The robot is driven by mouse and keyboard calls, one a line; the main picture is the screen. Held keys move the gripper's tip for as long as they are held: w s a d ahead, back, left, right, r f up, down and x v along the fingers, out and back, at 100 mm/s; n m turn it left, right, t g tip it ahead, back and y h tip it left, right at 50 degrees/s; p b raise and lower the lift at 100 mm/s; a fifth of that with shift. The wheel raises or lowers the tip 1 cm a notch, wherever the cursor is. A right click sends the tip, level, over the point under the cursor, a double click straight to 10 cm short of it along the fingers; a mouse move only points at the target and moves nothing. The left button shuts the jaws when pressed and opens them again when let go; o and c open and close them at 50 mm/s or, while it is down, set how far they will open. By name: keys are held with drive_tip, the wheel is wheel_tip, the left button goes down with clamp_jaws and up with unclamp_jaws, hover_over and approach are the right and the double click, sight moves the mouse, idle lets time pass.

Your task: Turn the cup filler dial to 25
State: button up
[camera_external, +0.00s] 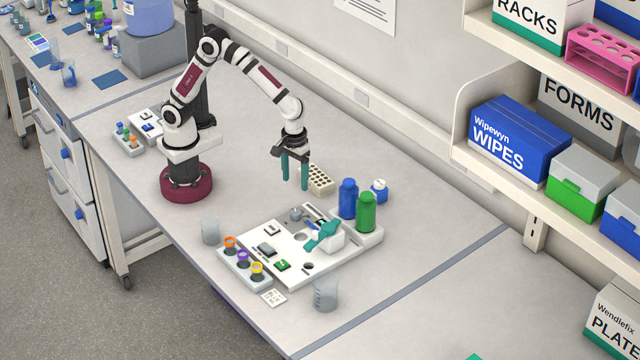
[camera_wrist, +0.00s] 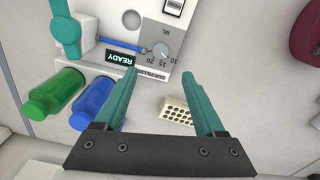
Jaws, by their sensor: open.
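The cup filler (camera_external: 290,262) is a white panel device on the bench, with a small grey round dial (camera_external: 296,213) near its back edge. In the wrist view the dial (camera_wrist: 159,50) lies just beyond my fingertips, beside a scale marked ML with 10, 15 and 20 legible. Its pointer setting is too small to tell. A dark display (camera_wrist: 122,58) beside it reads READY. My gripper (camera_external: 294,184) is open and empty, its teal fingers pointing down above and behind the dial, apart from it. It also shows in the wrist view (camera_wrist: 159,77).
Blue (camera_external: 348,198) and green (camera_external: 366,212) bottles stand right of the dial. A beige holed rack (camera_external: 320,180) sits behind it. A teal-handled part (camera_external: 324,235) rises from the panel. Bench left of the panel is mostly free.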

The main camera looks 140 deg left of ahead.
sight(295, 212)
wheel_tip(295, 212, down, 12)
drive_tip(key=shift+r, duration=0.2)
drive_tip(key=shift+c, duration=0.4)
clamp_jaws()
